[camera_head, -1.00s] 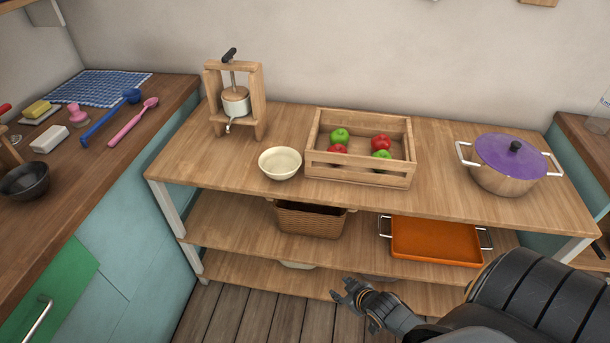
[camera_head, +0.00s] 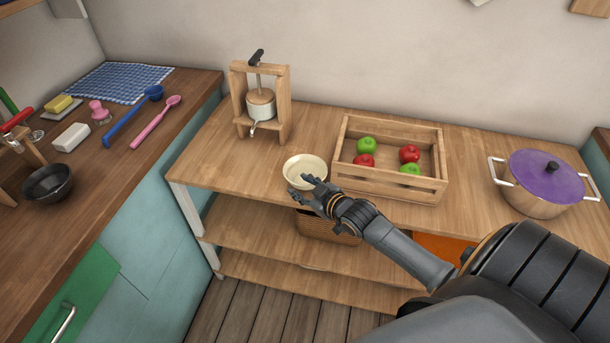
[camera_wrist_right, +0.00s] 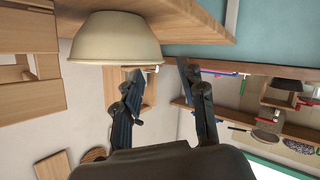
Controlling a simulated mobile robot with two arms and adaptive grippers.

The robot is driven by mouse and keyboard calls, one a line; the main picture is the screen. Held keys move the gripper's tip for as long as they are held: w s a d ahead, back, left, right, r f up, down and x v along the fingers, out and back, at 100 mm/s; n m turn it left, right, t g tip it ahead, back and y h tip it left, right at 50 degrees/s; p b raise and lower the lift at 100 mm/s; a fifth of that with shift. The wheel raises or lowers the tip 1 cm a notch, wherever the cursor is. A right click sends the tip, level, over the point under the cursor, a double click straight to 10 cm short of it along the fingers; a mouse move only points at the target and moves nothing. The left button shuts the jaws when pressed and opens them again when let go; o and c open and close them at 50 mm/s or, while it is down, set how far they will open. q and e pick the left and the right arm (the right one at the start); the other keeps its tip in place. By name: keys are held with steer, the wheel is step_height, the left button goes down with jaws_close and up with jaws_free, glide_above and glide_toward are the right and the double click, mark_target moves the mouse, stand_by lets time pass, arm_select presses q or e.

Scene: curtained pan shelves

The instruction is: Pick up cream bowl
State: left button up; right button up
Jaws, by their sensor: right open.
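The cream bowl (camera_head: 305,168) stands upright on the wooden table's top, near its front edge, left of the crate. My right gripper (camera_head: 306,187) is at the bowl's near side, with its fingers overlapping the bowl's front in the head view. In the right wrist view, which is upside down, the bowl (camera_wrist_right: 112,38) is at the upper left, beside and beyond the fingers. The right gripper's fingers (camera_wrist_right: 160,72) are spread apart with nothing between them. Whether a finger touches the rim cannot be told. My left gripper is not in view.
A wooden crate (camera_head: 388,185) with red and green apples stands just right of the bowl. A wooden press (camera_head: 261,104) stands behind it to the left. A pot with a purple lid (camera_head: 545,178) is at the far right. The table's left front top (camera_head: 225,165) is clear.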

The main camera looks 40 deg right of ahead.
mark_target(298, 184)
steer(key=shift+d+f+p+x, duration=0.1)
steer(key=shift+f+x, duration=0.05)
steer(key=shift+x, duration=0.9)
steer(key=shift+d+f+p+x, duration=0.1)
steer(key=shift+x, duration=0.95)
steer(key=shift+d+f+p+x, duration=0.1)
steer(key=shift+f+x, duration=0.05)
steer(key=shift+x, duration=0.9)
steer(key=shift+s, duration=0.2)
steer(key=shift+c, duration=0.4)
jaws_close()
